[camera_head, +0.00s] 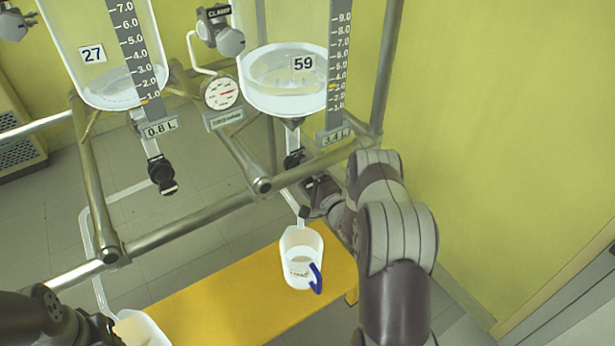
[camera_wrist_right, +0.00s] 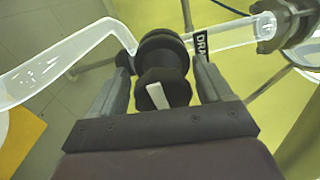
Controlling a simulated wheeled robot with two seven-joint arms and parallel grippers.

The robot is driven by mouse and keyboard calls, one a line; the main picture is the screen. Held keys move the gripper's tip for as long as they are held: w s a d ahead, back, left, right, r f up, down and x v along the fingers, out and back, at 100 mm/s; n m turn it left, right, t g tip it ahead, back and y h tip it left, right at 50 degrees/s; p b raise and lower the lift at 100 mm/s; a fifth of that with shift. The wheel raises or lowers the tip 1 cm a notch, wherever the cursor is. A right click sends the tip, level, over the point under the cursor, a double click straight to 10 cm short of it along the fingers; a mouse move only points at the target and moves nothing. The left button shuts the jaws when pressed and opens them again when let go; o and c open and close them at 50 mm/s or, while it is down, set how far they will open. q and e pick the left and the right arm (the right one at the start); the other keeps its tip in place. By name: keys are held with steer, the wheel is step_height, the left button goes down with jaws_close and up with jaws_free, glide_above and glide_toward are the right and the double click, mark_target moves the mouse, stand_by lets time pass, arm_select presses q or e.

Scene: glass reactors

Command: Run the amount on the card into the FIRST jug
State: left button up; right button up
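Reactor 59 (camera_head: 285,95) holds clear liquid; its scale (camera_head: 339,60) has an orange mark near 3, and its display (camera_head: 336,138) seems to read 3.4 L. A white jug with a blue handle (camera_head: 301,255) stands under its outlet spout (camera_head: 303,212) with some liquid inside. My right gripper (camera_wrist_right: 163,75) has its fingers closely on both sides of a black valve knob (camera_wrist_right: 162,95) with a white mark. A label starting "DRA" (camera_wrist_right: 202,43) is behind it. A second white jug (camera_head: 140,330) is cut off at bottom left. No card is visible.
The jugs stand at a yellow bench (camera_head: 235,300). Reactor 27 (camera_head: 105,90), display 0.8 L, hangs at left with its own black valve (camera_head: 161,175). Metal frame rails (camera_head: 190,222) cross in front. A round gauge (camera_head: 221,92) sits between the reactors.

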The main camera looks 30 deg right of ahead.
steer(key=s+d+p, duration=0.1)
steer(key=s+p, duration=0.1)
steer(key=s, duration=1)
steer(key=shift+s, duration=0.3)
